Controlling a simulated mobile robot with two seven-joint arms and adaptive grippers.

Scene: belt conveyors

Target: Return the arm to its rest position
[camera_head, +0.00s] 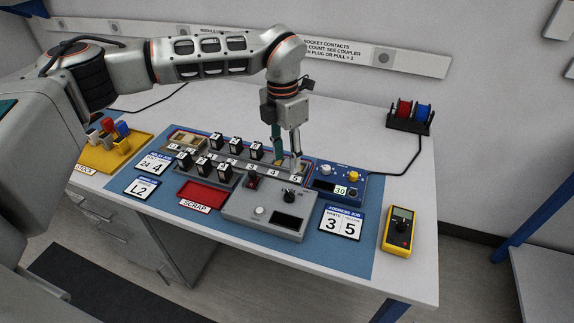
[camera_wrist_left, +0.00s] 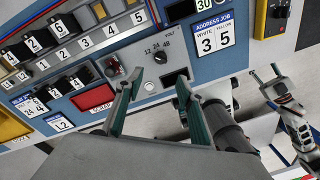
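My left arm comes in from the left over the bench and bends down at the wrist. My left gripper (camera_head: 287,163) points down over the numbered console, near the labels 4 and 5. In the left wrist view my left gripper (camera_wrist_left: 159,82) has its two teal fingers well apart with nothing between them. Whether the fingertips touch the console is hard to tell. The grey control box (camera_head: 262,218) with a black knob stands just in front of the gripper. At the right of the left wrist view is what looks like my right gripper (camera_wrist_left: 268,88), too small to tell its state.
On the blue mat (camera_head: 345,260) are black numbered blocks (camera_head: 217,140), a red scrap tray (camera_head: 204,193), a blue box (camera_head: 340,185) and an address card (camera_head: 341,222). A yellow meter (camera_head: 399,232) lies at right, spools (camera_head: 410,114) behind, a yellow stock tray (camera_head: 105,157) at left.

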